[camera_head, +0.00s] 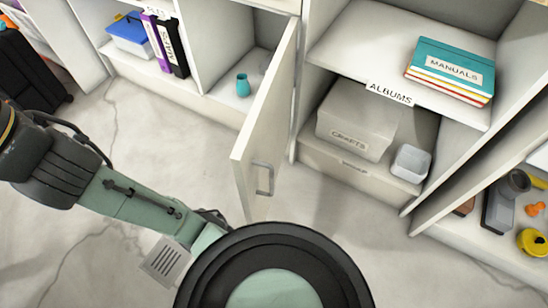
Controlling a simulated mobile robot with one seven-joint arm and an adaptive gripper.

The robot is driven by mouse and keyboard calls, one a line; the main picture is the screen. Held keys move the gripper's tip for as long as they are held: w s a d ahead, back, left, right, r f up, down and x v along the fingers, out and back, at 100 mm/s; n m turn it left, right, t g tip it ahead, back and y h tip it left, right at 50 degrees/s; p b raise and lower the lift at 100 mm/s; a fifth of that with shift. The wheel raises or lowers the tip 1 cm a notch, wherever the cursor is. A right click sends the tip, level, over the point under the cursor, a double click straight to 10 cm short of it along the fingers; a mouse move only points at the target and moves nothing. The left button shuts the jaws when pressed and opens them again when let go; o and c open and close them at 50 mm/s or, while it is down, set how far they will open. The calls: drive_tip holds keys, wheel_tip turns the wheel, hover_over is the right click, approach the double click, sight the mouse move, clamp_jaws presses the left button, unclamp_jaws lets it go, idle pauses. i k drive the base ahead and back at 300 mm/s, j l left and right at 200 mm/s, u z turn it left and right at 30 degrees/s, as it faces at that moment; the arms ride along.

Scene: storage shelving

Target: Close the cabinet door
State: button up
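The cabinet door (266,115) is white and stands open, swung out from the shelving into the room. It has a grey bar handle (264,179) low on its right-hand face. The cabinet compartment (215,40) to its left is open to view, with a small teal cup (243,84) inside. My green and black arm reaches from the left edge toward the bottom middle, in front of the door. My gripper's fingers are not visible; the round black end of my arm fills the bottom centre. I cannot see any contact with the door.
To the right, an open compartment holds a labelled box (357,121) and a clear container (411,162), with books (450,70) on the shelf above. Another door (480,175) stands open farther right. A black suitcase (28,70) stands at left. Bare floor (345,235) lies before the shelves.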

sight(258, 153)
drive_tip(key=k+l+u, duration=0.1)
drive_tip(key=l, duration=0.35)
drive_tip(key=k+l+u, duration=0.1)
drive_tip(key=k+l, duration=0.15)
drive_tip(key=l, duration=0.15)
drive_tip(key=k+l, duration=0.2)
drive_tip(key=l, duration=0.2)
drive_tip(key=u, duration=0.05)
